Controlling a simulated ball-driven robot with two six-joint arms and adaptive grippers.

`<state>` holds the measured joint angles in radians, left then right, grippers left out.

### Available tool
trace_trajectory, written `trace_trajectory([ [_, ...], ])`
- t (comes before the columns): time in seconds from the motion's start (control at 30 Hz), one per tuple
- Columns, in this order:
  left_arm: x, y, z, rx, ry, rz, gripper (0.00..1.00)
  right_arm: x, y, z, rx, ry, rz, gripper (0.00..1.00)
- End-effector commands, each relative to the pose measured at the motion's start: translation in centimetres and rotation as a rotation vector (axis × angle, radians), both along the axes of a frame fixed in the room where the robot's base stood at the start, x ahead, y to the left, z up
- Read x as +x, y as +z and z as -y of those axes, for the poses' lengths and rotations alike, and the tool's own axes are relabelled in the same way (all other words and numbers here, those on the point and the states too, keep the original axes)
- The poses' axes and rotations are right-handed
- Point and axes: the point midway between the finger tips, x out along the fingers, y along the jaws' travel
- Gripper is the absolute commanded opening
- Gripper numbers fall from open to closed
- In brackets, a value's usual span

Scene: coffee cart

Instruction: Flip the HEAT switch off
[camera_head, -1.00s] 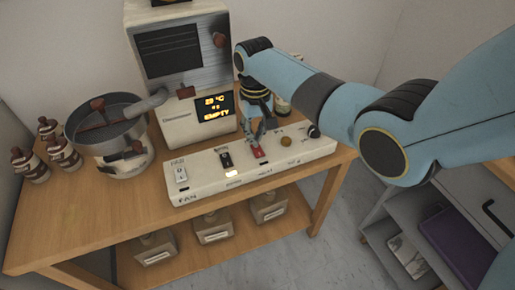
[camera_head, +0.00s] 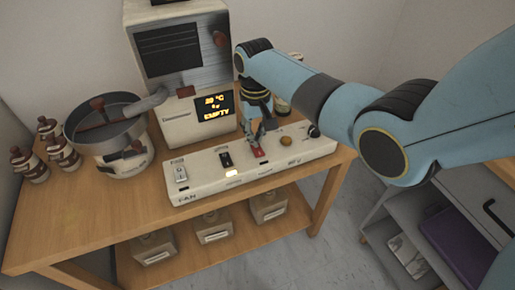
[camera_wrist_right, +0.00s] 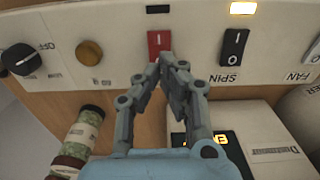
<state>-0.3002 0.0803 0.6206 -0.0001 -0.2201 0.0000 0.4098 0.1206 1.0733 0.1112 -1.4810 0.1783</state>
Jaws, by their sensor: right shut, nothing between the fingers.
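The control panel (camera_head: 208,186) is a long white box on the cart. Its red rocker switch (camera_wrist_right: 158,43), also in the head view (camera_head: 260,153), stands between the black SPIN switch (camera_wrist_right: 233,45) and a brass button (camera_wrist_right: 89,52). Its own label is hidden behind my fingers; the lamp above it (camera_wrist_right: 158,9) is dark. My right gripper (camera_wrist_right: 167,60) is shut and empty, its fingertips at the red switch's lower edge in the wrist view. I cannot tell whether they touch it. The head view also shows this gripper (camera_head: 258,140). My left gripper is out of view.
The SPIN lamp (camera_wrist_right: 243,8) glows yellow. The white FAN switch (camera_head: 181,173) and a black knob (camera_wrist_right: 20,60) sit towards the panel's ends. Behind stands the roaster (camera_head: 185,60) with a lit display (camera_head: 214,107). A metal pan (camera_head: 125,165) and brown bottles (camera_head: 31,168) are left.

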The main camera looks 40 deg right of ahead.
Motion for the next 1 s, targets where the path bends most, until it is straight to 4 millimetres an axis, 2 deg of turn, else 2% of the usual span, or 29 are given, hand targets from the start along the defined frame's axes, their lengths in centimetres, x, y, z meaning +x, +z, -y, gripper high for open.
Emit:
trace_trajectory([
  [1.0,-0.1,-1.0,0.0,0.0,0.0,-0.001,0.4,0.0,-1.6,0.0,0.0,0.0,0.0,0.0],
])
